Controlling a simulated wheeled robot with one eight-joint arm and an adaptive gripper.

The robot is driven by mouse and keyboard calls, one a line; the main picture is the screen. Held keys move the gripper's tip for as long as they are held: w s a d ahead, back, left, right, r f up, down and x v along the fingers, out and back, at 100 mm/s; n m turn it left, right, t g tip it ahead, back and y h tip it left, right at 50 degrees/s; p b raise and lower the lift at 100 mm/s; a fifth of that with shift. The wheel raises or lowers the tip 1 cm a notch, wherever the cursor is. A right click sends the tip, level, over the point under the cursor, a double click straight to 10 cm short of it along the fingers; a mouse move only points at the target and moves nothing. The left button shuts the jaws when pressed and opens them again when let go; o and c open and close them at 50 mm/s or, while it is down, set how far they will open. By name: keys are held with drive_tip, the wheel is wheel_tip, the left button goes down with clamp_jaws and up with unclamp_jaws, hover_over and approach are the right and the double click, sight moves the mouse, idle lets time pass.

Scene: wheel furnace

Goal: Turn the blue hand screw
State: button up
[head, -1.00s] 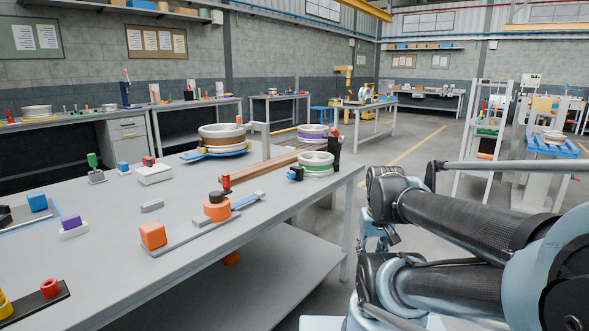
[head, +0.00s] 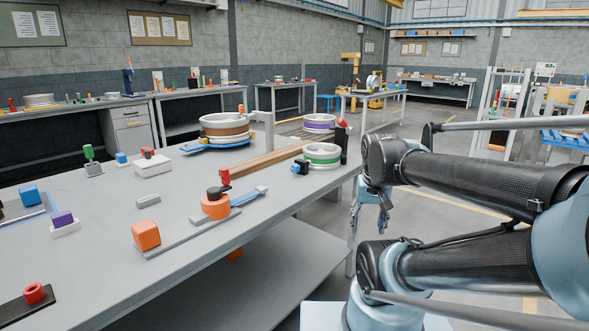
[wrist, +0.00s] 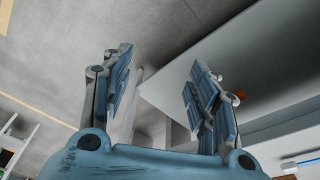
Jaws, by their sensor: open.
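Several blue parts lie on the grey workbench (head: 110,215). A small blue part with a black piece (head: 299,168) is beside the green-banded wheel (head: 322,155), near the bench's right end. I cannot tell for sure which is the blue hand screw. My gripper (head: 371,212) hangs past the bench's right edge, apart from these parts. In the wrist view my gripper (wrist: 160,65) is open and empty, with its fingers spread over floor and a pale bench surface.
A brown-banded wheel (head: 226,127) and a purple-banded wheel (head: 318,123) stand at the back of the bench. An orange block (head: 146,235) and a red part (head: 34,292) are nearer the front edge.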

drive_tip(key=w+a+r+m, duration=0.2)
drive_tip(key=w+a+r, duration=0.1)
drive_tip(key=w+r, duration=0.45)
wheel_tip(320, 180, up, 11)
drive_tip(key=m+t, duration=0.2)
drive_tip(key=m, duration=0.3)
hover_over(294, 165)
drive_tip(key=s+a, duration=0.2)
drive_tip(key=s, duration=0.5)
drive_tip(key=shift+h, duration=0.5)
drive_tip(key=x, duration=1.7)
drive_tip(key=shift+w+d, duration=0.15)
drive_tip(key=shift+w, duration=0.2)
drive_tip(key=c, duration=1)
drive_tip(key=shift+d, duration=0.15)
drive_tip(key=shift+c, duration=0.2)
